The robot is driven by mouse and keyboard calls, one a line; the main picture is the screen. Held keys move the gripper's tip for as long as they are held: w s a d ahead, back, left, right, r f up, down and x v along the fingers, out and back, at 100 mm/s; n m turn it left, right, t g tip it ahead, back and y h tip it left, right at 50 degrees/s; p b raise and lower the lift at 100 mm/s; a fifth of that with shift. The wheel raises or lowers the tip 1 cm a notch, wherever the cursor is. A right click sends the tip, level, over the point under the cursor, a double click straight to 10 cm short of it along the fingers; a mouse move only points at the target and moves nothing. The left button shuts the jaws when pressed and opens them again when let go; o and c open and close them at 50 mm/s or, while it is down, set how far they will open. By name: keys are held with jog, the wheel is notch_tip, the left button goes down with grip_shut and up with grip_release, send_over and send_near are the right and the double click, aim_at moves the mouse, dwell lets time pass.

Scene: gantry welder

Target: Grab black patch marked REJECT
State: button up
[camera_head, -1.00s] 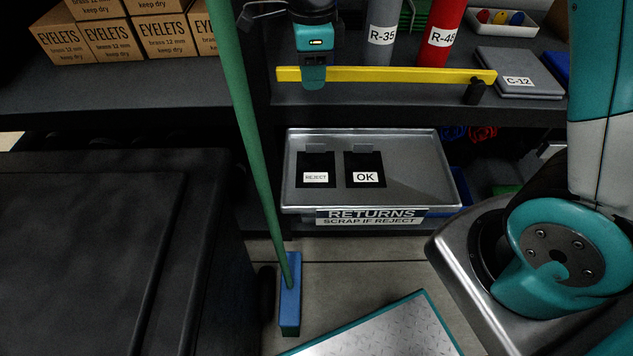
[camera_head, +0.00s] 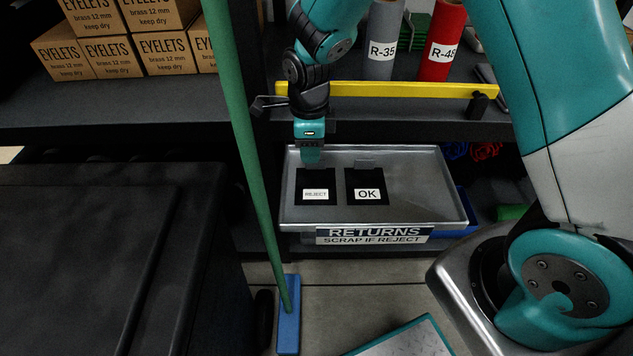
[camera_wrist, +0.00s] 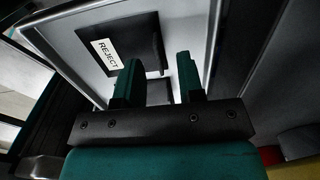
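The black patch marked REJECT (camera_head: 316,183) lies in the left part of a grey metal tray (camera_head: 425,208), with a white label on it. It also shows in the wrist view (camera_wrist: 137,29), with a dark raised tab on the side toward my fingers. My gripper (camera_head: 311,163) is just above the patch's far edge, where it hides the tab in the head view. In the wrist view my gripper (camera_wrist: 158,62) is open, its two green fingers apart with nothing held between them. Whether the fingers touch the tab I cannot tell. A black patch marked OK (camera_head: 367,181) lies to the right.
The tray carries a RETURNS label (camera_head: 372,235) on its front. A yellow bar (camera_head: 400,90) runs along the shelf edge above. A green-handled broom (camera_head: 252,165) leans left of the tray, beside a black case (camera_head: 90,260). Rolls and EYELETS boxes (camera_head: 165,50) stand on the shelf.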

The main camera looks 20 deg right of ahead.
aim_at(316, 181)
notch_tip(316, 181, down, 4)
jog(key=shift+s+a+r+b, duration=0.1)
jog(key=shift+s+b, duration=0.05)
jog(key=shift+b, duration=0.15)
grip_shut()
